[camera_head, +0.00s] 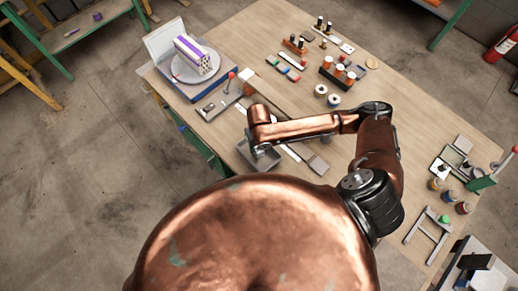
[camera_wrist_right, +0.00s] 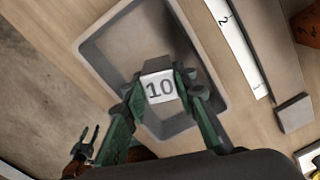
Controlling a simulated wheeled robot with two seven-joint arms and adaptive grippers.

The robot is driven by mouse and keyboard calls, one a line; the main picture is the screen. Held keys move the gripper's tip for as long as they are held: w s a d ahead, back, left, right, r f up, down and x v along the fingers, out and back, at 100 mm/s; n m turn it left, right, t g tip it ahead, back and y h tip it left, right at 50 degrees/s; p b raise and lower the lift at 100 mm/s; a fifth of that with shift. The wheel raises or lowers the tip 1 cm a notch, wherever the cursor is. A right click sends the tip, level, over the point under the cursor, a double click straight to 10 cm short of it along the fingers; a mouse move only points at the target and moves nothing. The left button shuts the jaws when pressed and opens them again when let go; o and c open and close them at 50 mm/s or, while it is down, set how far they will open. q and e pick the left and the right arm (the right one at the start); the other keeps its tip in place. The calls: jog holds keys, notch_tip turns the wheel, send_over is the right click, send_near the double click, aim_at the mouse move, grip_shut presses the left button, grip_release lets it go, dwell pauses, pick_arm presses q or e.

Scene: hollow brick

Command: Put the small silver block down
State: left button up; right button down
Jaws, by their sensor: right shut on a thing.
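The small silver block (camera_wrist_right: 158,68) shows in the right wrist view, with a white label reading 10 on its face. My right gripper (camera_wrist_right: 155,88) is shut on it, a green finger on each side. They are over a grey open tray (camera_wrist_right: 105,50); whether the block touches the tray floor I cannot tell. In the head view my right gripper (camera_head: 262,151) is at the grey tray (camera_head: 245,157) by the table's near edge, and the block is hidden or too small to tell. My left gripper (camera_wrist_right: 89,137) shows small at the lower left of the wrist view, open and empty.
A ruler (camera_wrist_right: 238,45) and a long grey bar (camera_wrist_right: 265,45) lie right of the tray. A scale-like stand (camera_head: 185,89) holds a striped brick (camera_head: 194,55) at the far left. Racks with weights (camera_head: 340,72) stand farther back.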

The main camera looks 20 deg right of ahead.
jog(key=c, duration=1.6)
grip_release()
jog(key=shift+f, duration=0.1)
notch_tip(320, 180, up, 11)
jog(key=shift+f+p, duration=0.1)
jog(key=shift+p, duration=0.25)
jog(key=shift+r, duration=0.75)
